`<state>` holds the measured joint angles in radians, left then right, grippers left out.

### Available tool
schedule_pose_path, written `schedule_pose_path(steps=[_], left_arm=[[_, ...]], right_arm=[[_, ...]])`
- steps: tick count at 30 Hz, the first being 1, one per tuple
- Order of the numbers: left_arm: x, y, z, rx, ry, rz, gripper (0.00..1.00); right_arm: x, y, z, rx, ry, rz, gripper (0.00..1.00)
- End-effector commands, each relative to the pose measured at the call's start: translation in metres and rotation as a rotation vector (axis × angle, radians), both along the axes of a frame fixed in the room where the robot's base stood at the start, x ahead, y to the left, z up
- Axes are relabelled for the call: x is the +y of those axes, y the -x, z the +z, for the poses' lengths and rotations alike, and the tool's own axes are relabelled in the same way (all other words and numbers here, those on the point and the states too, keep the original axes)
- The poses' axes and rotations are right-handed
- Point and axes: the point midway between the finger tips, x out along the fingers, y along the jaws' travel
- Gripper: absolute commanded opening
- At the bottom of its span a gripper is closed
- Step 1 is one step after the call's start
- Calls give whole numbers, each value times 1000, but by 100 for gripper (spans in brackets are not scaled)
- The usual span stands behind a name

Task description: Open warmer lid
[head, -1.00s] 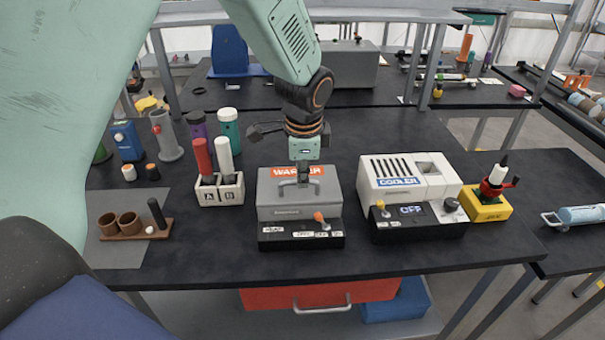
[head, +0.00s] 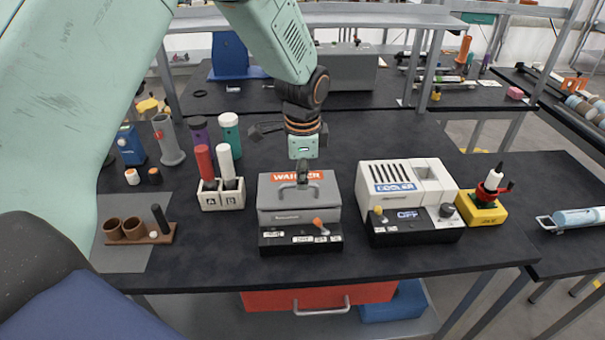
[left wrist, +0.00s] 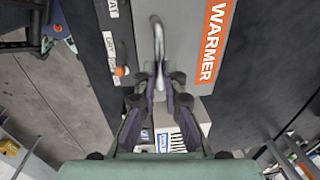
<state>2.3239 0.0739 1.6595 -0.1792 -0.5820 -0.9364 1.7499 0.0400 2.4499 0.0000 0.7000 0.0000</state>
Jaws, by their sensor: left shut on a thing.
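The warmer (head: 299,216) is a grey box with an orange label on its lid and a black front panel with an orange-tipped lever. It stands on the black table in the head view. Its lid (head: 325,190) lies closed, with a metal loop handle on it. The handle also shows in the left wrist view (left wrist: 157,35). My left gripper (head: 302,180) is above the lid, pointing down, its fingers shut on the handle. In the left wrist view the fingers (left wrist: 160,92) close around the handle's end. My right gripper is not in view.
The white cooler (head: 440,185) stands right of the warmer, with a yellow block (head: 484,210) beyond it. A white rack (head: 222,199) with two tubes is to the left. A brown holder (head: 145,239) lies on a grey mat. The table in front of the warmer is clear.

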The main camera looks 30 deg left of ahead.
Motion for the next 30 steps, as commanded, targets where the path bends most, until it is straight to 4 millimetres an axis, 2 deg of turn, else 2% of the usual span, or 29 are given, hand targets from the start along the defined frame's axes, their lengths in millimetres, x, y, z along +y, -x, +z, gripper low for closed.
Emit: schedule_pose_path(steps=[1, 5, 9, 18, 26, 30], left_arm=[[1, -2, 6, 12, 9, 1, 0], [4, -7, 14, 60, 39, 2, 0], [4, -6, 9, 59, 37, -2, 9], [3, -6, 8, 59, 37, -1, 34], [3, -6, 9, 59, 37, -1, 34], [3, -7, 19, 55, 37, -1, 34]], right_arm=[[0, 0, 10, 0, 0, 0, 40], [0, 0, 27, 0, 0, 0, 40], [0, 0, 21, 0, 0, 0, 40], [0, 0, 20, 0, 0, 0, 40], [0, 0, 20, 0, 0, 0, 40], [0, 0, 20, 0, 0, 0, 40]])
